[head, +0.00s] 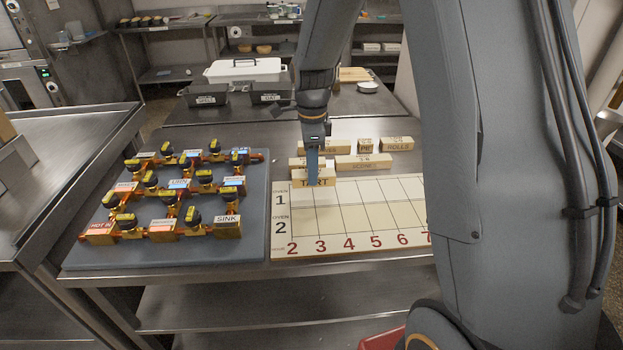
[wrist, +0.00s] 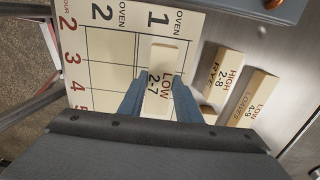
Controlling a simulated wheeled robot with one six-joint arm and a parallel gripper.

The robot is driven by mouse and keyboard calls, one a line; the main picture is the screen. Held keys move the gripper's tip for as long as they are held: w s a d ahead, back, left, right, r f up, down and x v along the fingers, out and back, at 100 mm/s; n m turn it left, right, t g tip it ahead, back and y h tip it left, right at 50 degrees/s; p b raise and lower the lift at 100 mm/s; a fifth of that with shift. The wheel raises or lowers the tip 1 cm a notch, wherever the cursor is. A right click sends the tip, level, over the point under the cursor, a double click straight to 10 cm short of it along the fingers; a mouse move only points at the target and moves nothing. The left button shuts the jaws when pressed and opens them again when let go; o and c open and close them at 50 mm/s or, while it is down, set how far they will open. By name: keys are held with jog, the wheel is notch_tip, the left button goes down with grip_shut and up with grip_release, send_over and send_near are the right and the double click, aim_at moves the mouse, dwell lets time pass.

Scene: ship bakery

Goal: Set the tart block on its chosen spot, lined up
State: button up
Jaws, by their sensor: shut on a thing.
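The tart block (head: 314,180) is a pale wooden block with TART on its front. My gripper (head: 313,165) is shut on it from above, at the upper left of the planning board (head: 345,243). In the wrist view the block (wrist: 161,75) reads LOW 2-7 on top, between my two blue fingers (wrist: 158,100). It appears over the oven 1 row, its long side roughly along the row. Its far end is near the hour 2 column. I cannot tell whether it touches the board. My gripper hides its near end.
Other blocks stand behind the board, including the scones block (head: 363,162) and rolls block (head: 397,145). In the wrist view the rye block (wrist: 223,72) lies close to the right of the held block. A pipe-and-valve panel (head: 252,225) is left of the board. The visible board cells are bare.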

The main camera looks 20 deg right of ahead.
jog(key=shift+f+p, duration=0.45)
jog(key=shift+f, duration=1.4)
jog(key=o, duration=1.1)
jog(key=shift+f, duration=0.15)
notch_tip(320, 180, up, 12)
jog(key=b, duration=0.3)
jog(key=shift+s, duration=0.2)
jog(key=s+f+n, duration=0.2)
jog(key=s+n, duration=0.4)
jog(key=s+f+n, duration=0.3)
jog(key=s+n, duration=0.4)
jog(key=s+f+n+t, duration=0.1)
jog(key=s+f+n, duration=0.1)
jog(key=s+n, duration=0.4)
jog(key=shift+s+f+n, duration=0.3)
jog(key=shift+s+n, duration=0.05)
jog(key=shift+n, duration=0.25)
